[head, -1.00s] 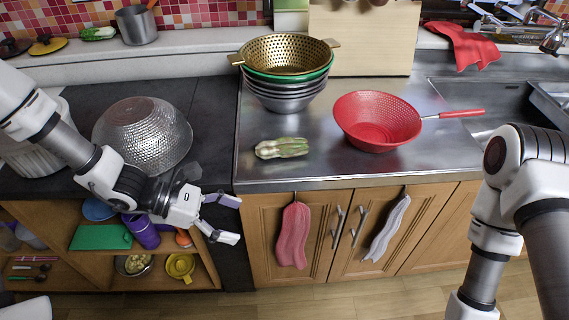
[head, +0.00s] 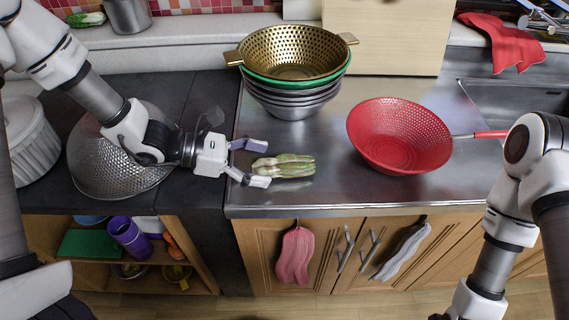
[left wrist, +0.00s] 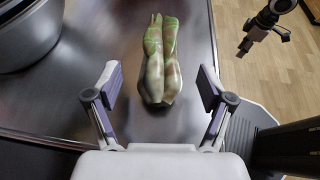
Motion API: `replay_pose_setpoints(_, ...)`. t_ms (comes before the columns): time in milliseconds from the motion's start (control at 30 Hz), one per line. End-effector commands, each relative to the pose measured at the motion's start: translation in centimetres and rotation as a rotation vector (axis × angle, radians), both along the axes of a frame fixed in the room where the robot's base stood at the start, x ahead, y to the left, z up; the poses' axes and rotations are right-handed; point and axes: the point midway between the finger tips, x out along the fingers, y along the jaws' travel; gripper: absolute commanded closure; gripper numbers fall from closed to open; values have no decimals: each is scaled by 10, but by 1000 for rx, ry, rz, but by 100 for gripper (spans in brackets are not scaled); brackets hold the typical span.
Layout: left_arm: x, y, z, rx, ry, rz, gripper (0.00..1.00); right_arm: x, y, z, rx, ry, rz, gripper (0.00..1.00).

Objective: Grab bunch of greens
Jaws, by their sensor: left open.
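The bunch of greens (head: 288,166) lies on the steel counter, near its left end, in front of the stacked colanders. It is pale at one end and green at the other. In the left wrist view the greens (left wrist: 161,58) lie ahead of and partly between the open fingers, pale end toward me. My left gripper (head: 259,163) is open at the left end of the greens, and its fingers (left wrist: 158,90) do not close on anything. My right arm shows at the right of the head view, but its gripper is out of view.
A stack of colanders (head: 290,92) stands just behind the greens. A red strainer (head: 398,135) with a handle stands to the right. An upturned metal colander (head: 105,165) is under my left arm. A second bunch of greens (head: 87,19) lies on the back ledge.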

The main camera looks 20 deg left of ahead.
Motion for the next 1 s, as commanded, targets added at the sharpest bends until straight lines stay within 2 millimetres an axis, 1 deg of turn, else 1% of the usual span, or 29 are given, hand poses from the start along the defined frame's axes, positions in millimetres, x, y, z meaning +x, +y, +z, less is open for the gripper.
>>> replay_pose_setpoints(33, 1, -8, -5, 7, 3, -5, 19, 0, 0, -1, 0, 0, 0, 60)
replay_pose_setpoints(100, 4, -18, -9, 7, 3, -5, 19, 0, 0, 0, 0, -1, 1, 60)
replay_pose_setpoints(200, 9, -30, -13, 5, 2, -4, 19, 0, 0, -1, 0, -1, 0, 60)
replay_pose_setpoints(300, 12, -35, -15, 2, 1, -2, 19, 0, 0, -1, 0, -1, 0, 60)
replay_pose_setpoints(467, 12, -35, -15, 0, 0, 0, 19, 0, 0, -1, 0, -1, 0, 60)
replay_pose_setpoints(500, 12, -35, -15, 0, 0, 0, 22, 0, 0, -1, 0, -1, 0, 60)
replay_pose_setpoints(567, 12, -35, -15, 0, 0, 0, 44, 0, 0, -1, 0, -1, 0, 60)
replay_pose_setpoints(600, 12, -35, -15, 1, 1, -1, 58, 0, 0, -1, 0, -1, 0, 60)
replay_pose_setpoints(633, 12, -35, -15, 1, 1, -1, 69, 0, 0, -1, 0, -1, 0, 60)
replay_pose_setpoints(667, 12, -35, -15, 1, 1, -1, 79, 0, 0, -1, 0, -1, 0, 60)
replay_pose_setpoints(700, 12, -35, -15, 1, 1, -1, 86, 0, 0, -1, 0, -1, 0, 60)
replay_pose_setpoints(1000, 12, -35, -14, 0, -1, -1, 86, 0, 0, -1, 0, -1, 0, 60)
